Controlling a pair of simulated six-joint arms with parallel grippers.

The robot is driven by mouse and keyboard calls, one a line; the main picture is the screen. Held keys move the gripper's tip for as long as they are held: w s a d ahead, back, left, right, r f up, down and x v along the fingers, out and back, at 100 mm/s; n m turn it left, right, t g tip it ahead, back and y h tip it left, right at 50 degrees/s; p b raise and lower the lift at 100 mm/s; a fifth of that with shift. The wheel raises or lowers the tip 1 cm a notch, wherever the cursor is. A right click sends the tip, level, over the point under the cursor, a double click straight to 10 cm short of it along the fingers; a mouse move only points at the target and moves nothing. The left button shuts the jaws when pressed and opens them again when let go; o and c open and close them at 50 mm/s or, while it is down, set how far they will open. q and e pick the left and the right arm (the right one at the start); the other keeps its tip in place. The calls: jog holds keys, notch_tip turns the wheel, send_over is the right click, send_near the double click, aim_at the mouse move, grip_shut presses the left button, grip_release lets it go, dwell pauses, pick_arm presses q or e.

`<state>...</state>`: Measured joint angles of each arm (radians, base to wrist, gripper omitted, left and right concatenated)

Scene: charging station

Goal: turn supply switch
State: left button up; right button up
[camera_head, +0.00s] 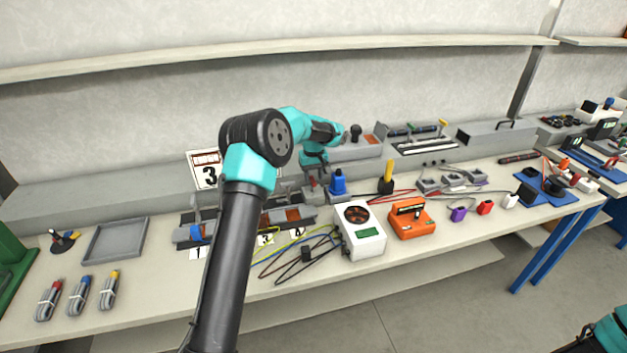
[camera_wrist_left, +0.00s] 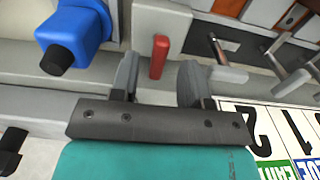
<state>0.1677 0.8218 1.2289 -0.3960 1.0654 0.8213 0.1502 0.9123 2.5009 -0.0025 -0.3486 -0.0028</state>
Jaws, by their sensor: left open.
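A small red upright lever (camera_wrist_left: 159,57), which looks like the supply switch, stands on a grey housing in the left wrist view. My left gripper (camera_wrist_left: 157,77) is open, with one finger on each side of the lever in that picture. Whether a finger touches it I cannot tell. In the head view my left gripper (camera_head: 313,178) points down at the back of the bench, and the red lever cannot be made out there. A blue knob-like block (camera_wrist_left: 75,38) is left of the fingers; it also shows in the head view (camera_head: 338,184). My right gripper is out of view.
Metal-handled levers (camera_wrist_left: 217,48) and number cards (camera_wrist_left: 265,130) lie right of the fingers. A white box with a round dark grille (camera_head: 362,240), an orange case (camera_head: 411,218) and loose cables stand in front. A grey tray (camera_head: 114,240) is at the left.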

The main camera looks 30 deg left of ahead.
aim_at(313, 181)
pick_arm(q)
jog(key=shift+f, duration=1.1)
grip_shut()
